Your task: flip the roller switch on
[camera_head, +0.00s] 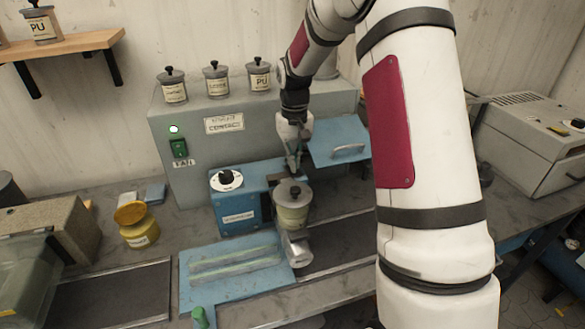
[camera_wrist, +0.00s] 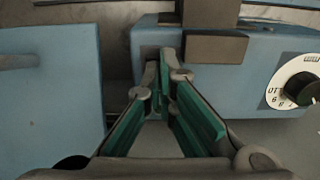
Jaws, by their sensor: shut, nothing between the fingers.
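My gripper (camera_head: 293,165) is shut and empty, pointing down over the back edge of a blue machine box (camera_head: 238,210). In the wrist view, its green-padded fingers (camera_wrist: 165,70) meet close to the box, beside a dark brown block (camera_wrist: 215,48) on top of it. I cannot tell whether the tips touch the box. The box carries a white dial with a black knob (camera_head: 227,180), which also shows at the right in the wrist view (camera_wrist: 297,88). No switch is clearly marked for the roller.
A lidded jar (camera_head: 292,205) stands in front of my gripper. A blue panel with a handle (camera_head: 340,140) is to its right. The grey cabinet (camera_head: 240,130) stands behind, with several jars on top. A yellow jar (camera_head: 137,225) is at left.

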